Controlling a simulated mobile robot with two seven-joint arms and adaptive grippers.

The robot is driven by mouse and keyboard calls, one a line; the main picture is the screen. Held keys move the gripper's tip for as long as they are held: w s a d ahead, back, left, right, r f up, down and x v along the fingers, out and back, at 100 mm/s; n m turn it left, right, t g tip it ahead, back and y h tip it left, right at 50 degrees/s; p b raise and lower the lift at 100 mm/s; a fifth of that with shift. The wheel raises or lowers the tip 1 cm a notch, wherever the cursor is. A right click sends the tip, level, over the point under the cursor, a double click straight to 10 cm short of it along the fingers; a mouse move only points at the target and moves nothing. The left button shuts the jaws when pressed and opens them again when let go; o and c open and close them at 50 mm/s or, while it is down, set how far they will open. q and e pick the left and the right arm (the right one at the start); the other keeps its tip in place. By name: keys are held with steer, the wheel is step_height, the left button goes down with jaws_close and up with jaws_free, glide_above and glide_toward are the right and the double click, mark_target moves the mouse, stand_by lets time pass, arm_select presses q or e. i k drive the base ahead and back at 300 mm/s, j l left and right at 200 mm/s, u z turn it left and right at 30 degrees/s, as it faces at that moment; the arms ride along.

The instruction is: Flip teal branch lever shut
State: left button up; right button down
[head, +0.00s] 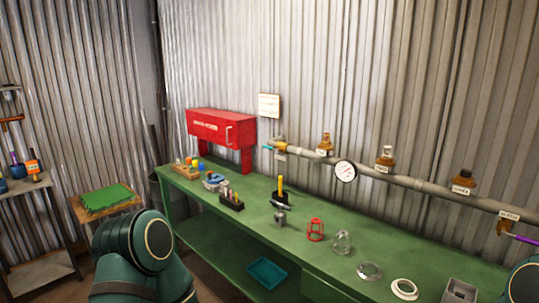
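The teal branch lever (268,147) is a small thin handle at the left end of the grey wall pipe (405,181). It points left from the brass fitting (279,142) there, with a small white label below. It is too small to tell how the valve is set. Neither gripper is in view. Only dark green links of my arms show, at the lower left and the lower right corner, both apart from the pipe.
A green workbench (300,250) runs below the pipe, holding several small tools, a red cage (315,230) and clear domes. A red cabinet (222,128) stands at its far left. A purple lever (525,239) is at the pipe's right end. A gauge (345,171) sits mid-pipe.

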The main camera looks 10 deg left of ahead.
mark_target(264, 146)
steer(key=i+j, duration=0.2)
steer(key=j, duration=0.15)
steer(key=i+j+z, duration=0.1)
steer(key=j, duration=0.25)
steer(key=i+j, duration=0.25)
steer(key=i+j+z, duration=0.1)
steer(key=j, duration=0.35)
steer(key=i+j, duration=0.2)
steer(key=j, duration=0.15)
steer(key=i+j+z, duration=0.1)
steer(key=j, duration=0.3)
steer(key=i+j, duration=0.2)
steer(key=j, duration=0.15)
steer(key=i+j+z, duration=0.1)
steer(key=j, duration=0.3)
